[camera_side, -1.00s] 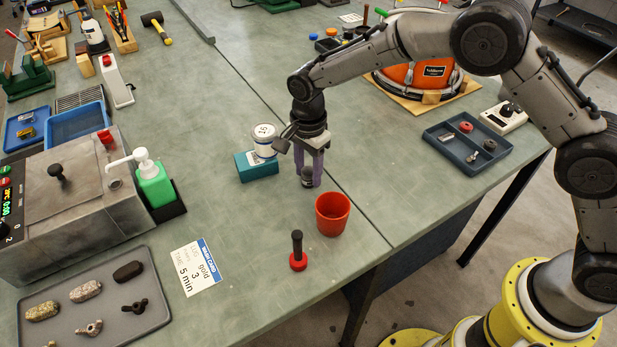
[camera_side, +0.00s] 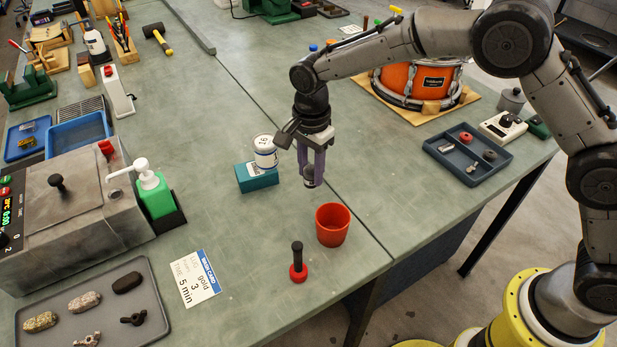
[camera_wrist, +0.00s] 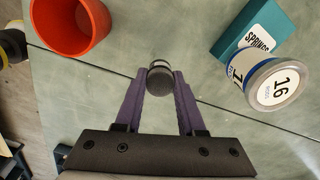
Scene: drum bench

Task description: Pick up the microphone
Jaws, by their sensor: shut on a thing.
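The microphone, a small dark thing with a rounded head (camera_side: 309,181) and a light ring, is between my gripper's fingertips (camera_side: 314,176) in the side view. In the wrist view the round dark head (camera_wrist: 160,80) sits between the two purple fingers of my gripper (camera_wrist: 160,84), which are shut on it. Most of its body is hidden by the fingers or the view angle. It hangs over the bench behind the red cup; its exact height is hard to tell.
The red cup (camera_side: 332,225) stands close in front of my gripper. A white can labelled 16 (camera_side: 265,152) and a teal box (camera_side: 257,178) stand to its left. A black-handled red stamp-like thing (camera_side: 298,264) stands nearer. The bench between the box and cup is clear.

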